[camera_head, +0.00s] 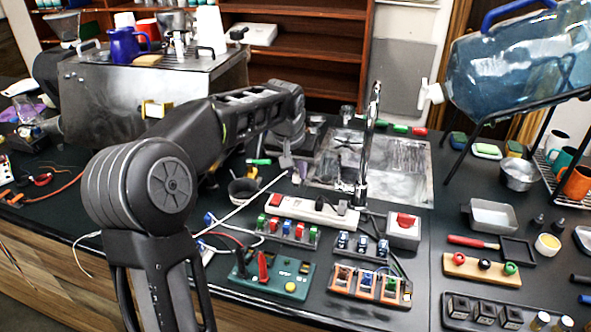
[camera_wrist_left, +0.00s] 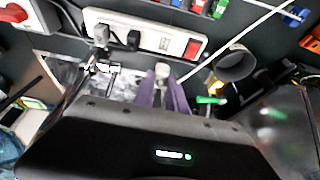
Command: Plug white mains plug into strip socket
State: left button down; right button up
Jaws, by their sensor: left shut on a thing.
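The white power strip (camera_head: 314,211) lies on the black bench in front of the sink. It has a red switch at its left end and dark plugs towards its right end. In the left wrist view the strip (camera_wrist_left: 150,36) lies just beyond my fingertips, with two dark plugs seated in it. My left gripper (camera_head: 287,167) is shut on the white mains plug (camera_wrist_left: 163,70), which sits between the purple-looking fingers (camera_wrist_left: 164,88). The plug appears apart from the strip. A white cable (camera_head: 245,203) runs from the gripper down to the left. My right gripper is not in view.
A tap (camera_head: 368,140) stands right behind the strip. A dark cup (camera_head: 243,191) is left of it. Coloured connector blocks (camera_head: 288,232), a green circuit board (camera_head: 290,285) and a red-button box (camera_head: 404,230) crowd the front and right.

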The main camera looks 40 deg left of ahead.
aim_at(296, 182)
pick_arm(q)
jog(key=shift+f+b, duration=2.25)
jog(key=shift+f, duration=0.8)
jog(key=shift+r, duration=0.15)
jog(key=shift+f+b, duration=0.55)
jog(key=shift+f, duration=0.2)
jog(key=c, duration=1.3)
grip_release()
jog(key=v, duration=0.7)
jog(key=shift+s+d+r+b, duration=0.1)
jog(key=shift+d+r+b, duration=0.05)
jog(key=shift+r+b, duration=0.25)
